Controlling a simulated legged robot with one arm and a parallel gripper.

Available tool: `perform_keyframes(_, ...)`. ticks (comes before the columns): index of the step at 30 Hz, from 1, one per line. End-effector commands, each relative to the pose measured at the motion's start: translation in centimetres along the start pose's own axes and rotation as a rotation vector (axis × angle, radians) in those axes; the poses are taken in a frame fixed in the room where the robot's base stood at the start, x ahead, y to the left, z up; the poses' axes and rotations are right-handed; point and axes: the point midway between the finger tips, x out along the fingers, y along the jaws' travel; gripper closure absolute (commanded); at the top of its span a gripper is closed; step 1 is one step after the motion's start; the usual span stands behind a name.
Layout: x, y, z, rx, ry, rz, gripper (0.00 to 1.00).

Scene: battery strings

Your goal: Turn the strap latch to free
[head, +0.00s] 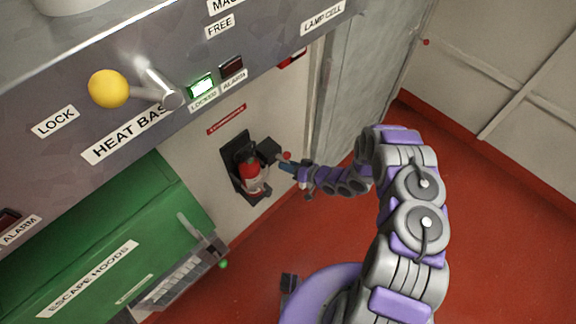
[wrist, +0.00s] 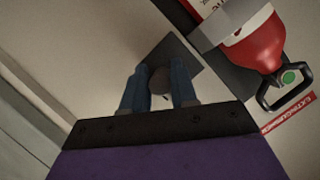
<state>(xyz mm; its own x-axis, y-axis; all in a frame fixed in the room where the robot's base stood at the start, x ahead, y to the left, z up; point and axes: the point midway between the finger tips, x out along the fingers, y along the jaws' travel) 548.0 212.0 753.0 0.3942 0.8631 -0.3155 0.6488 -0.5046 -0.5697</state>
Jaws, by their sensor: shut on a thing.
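A red fire extinguisher (head: 251,176) sits in a dark bracket on the pale wall; it also shows in the wrist view (wrist: 255,48). In the head view the dark latch block (head: 268,149) is at the bracket's right. My gripper (head: 284,166) reaches it from the right. In the wrist view its blue fingers (wrist: 158,92) are on either side of the knob, shut on it. The fingers partly hide the knob, and I cannot read its turn.
Above is a grey panel with a yellow-ball lever (head: 108,89), a lit green lamp (head: 202,86) and FREE and LOCK labels. A green escape hoods box (head: 95,245) stands at lower left. A grey column (head: 350,90) is behind my arm. Red floor (head: 500,230) is open at right.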

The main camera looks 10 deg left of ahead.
Motion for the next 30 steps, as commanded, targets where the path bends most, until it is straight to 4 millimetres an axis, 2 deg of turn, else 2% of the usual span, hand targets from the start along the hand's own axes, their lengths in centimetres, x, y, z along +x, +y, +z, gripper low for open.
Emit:
perform_keyframes(1, -0.1, 0.3, -0.3, 0.001, 0.007, 0.008, 0.70)
perform_keyframes(7, -0.1, 0.1, -0.3, -0.002, 0.006, 0.006, 0.50)
perform_keyframes(17, -0.5, 0.1, -0.2, -0.003, 0.005, 0.004, 0.49)
perform_keyframes(23, -3.3, 0.1, -0.3, -0.002, 0.006, 0.007, 0.49)
perform_keyframes(30, -8.7, 0.1, -0.3, 0.000, 0.008, 0.007, 0.49)
